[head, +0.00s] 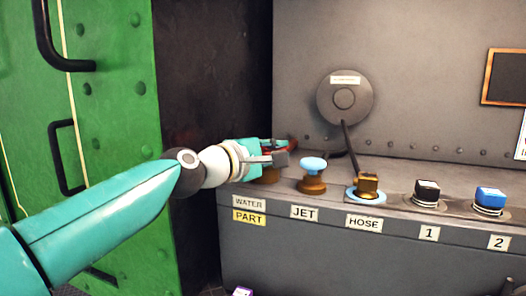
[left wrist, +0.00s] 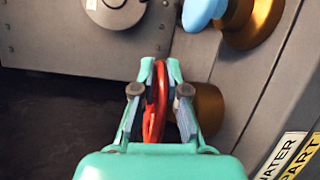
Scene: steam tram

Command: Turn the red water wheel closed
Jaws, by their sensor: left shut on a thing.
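The red water wheel (left wrist: 156,105) shows edge-on in the left wrist view, between the fingers of my left gripper (left wrist: 155,95). The fingers are shut on its rim. A brass base (left wrist: 208,112) shows just right of the wheel. In the head view my left gripper (head: 276,150) reaches in from the left at the WATER label (head: 249,202), and covers most of the wheel; only a bit of red shows at the fingers. How far the wheel is turned cannot be told. My right gripper is not in view.
Right of the wheel stand a light-blue JET knob (head: 313,164) on brass, a brass HOSE valve (head: 368,187) with a blue ring, a black button (head: 427,190) and a blue button (head: 489,197). A round grey disc (head: 344,97) with a lever is behind. A green door (head: 100,120) stands left.

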